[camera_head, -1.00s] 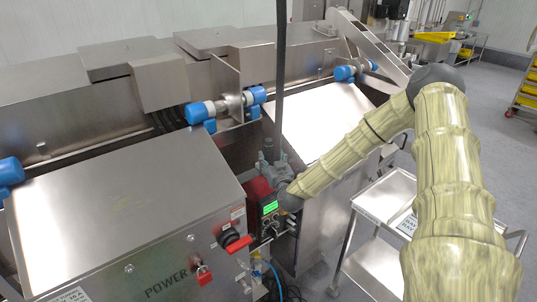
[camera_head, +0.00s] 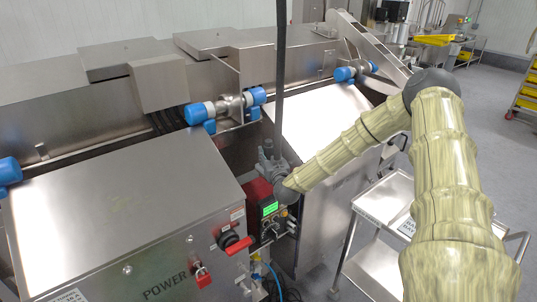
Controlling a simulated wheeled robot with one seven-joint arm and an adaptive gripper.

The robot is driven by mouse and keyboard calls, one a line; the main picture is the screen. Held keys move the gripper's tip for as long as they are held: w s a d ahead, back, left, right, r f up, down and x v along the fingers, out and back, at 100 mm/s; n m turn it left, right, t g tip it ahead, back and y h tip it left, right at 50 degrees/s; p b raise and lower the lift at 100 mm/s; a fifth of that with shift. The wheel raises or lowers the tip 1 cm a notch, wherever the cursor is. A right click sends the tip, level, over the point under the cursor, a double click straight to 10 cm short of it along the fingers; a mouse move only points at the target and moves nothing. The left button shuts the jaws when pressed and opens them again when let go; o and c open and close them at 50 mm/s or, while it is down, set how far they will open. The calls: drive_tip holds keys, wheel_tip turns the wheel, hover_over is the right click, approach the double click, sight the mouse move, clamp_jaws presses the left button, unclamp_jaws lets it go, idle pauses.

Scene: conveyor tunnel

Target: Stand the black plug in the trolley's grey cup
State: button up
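My arm reaches left from the right side of the view, in a patterned yellow-green sleeve. My gripper (camera_head: 267,158) is a small dark grey shape at its end, in the gap between two steel housings and just above a red unit with a green display. Its fingers are too small and dark to tell open from shut, or whether they hold anything. I cannot make out the black plug. The steel trolley (camera_head: 374,203) stands at the lower right, partly hidden by my arm. Its grey cup does not show; a label lies on its top shelf.
The red unit (camera_head: 257,190) with its green display sits below the gripper. A red-handled switch (camera_head: 234,242) and a red padlock (camera_head: 201,275) are on the left steel housing (camera_head: 115,215). A dark vertical pole (camera_head: 280,70) rises close by the gripper. Open floor lies at the right.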

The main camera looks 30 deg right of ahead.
sight(269, 144)
clamp_jaws()
drive_tip(key=shift+c, duration=0.2)
unclamp_jaws()
clamp_jaws()
drive_tip(key=shift+r, duration=0.1)
drive_tip(key=shift+r, duration=0.1)
drive_tip(key=shift+r+p, duration=0.95)
drive_tip(key=shift+r, duration=0.35)
drive_tip(key=shift+r+p, duration=0.6)
drive_tip(key=shift+r, duration=0.5)
